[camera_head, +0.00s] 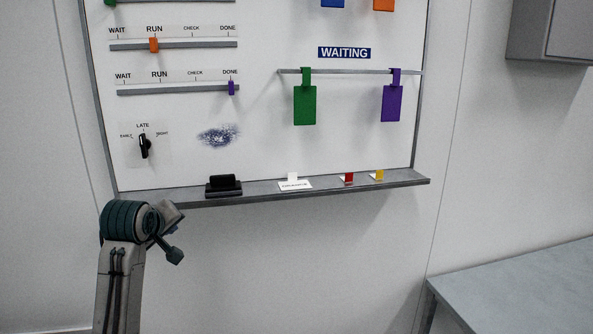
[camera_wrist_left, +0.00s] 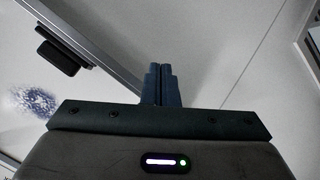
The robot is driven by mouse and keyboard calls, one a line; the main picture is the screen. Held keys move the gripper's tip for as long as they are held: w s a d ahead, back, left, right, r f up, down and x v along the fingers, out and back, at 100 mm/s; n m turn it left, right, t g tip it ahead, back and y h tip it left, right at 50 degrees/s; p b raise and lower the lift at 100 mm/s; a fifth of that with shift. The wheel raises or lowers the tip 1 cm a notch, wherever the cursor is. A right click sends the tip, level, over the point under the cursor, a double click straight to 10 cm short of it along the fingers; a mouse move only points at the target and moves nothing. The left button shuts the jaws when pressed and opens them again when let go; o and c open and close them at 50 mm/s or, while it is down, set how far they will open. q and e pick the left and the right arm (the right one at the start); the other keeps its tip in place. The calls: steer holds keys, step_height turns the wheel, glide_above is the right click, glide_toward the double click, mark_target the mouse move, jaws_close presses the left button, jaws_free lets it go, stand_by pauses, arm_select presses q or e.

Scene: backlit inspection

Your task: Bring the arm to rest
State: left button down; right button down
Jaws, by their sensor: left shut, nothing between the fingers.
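My left arm (camera_head: 118,285) rises at the lower left of the head view, in front of the wall and below the board's left corner. Its gripper (camera_head: 175,256) hangs just below the ledge, apart from the board. In the left wrist view the two fingers of the left gripper (camera_wrist_left: 161,72) stand side by side, shut and empty. My right gripper is in neither view.
A whiteboard (camera_head: 250,165) carries sliders, a dial (camera_head: 144,146), a blue smudge (camera_head: 218,136) and hanging green (camera_head: 305,105) and purple (camera_head: 392,104) tags. Its ledge (camera_head: 260,194) holds a black eraser (camera_head: 223,186) and small cards. A grey table (camera_head: 520,290) stands lower right.

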arm_select(q)
steer(key=s+d+f+m+g, duration=0.1)
steer(key=s+f+m+g, duration=0.1)
steer(key=s+f, duration=0.85)
steer(key=s+f+m+g, duration=0.1)
steer(key=s+f+m, duration=0.2)
steer(key=s+f, duration=0.75)
steer(key=s+f+m+g, duration=0.15)
steer(key=s+f, duration=0.25)
steer(key=s, duration=0.4)
steer(key=s+d+f+m+g, duration=0.1)
steer(key=s+f+m, duration=0.1)
steer(key=s+f, duration=0.35)
steer(key=s+f+m+g, duration=0.1)
steer(key=s+f+g, duration=0.15)
steer(key=s, duration=0.75)
step_height(320, 180, down, 33)
steer(key=a+b, duration=0.2)
steer(key=a, duration=0.1)
steer(key=s+f+g+b, duration=0.1)
steer(key=s+f, duration=1.7)
steer(key=f, duration=0.2)
steer(key=shift+s+a+f+g, duration=0.15)
steer(key=shift+a+f+g, duration=0.1)
steer(key=shift+a+g, duration=0.15)
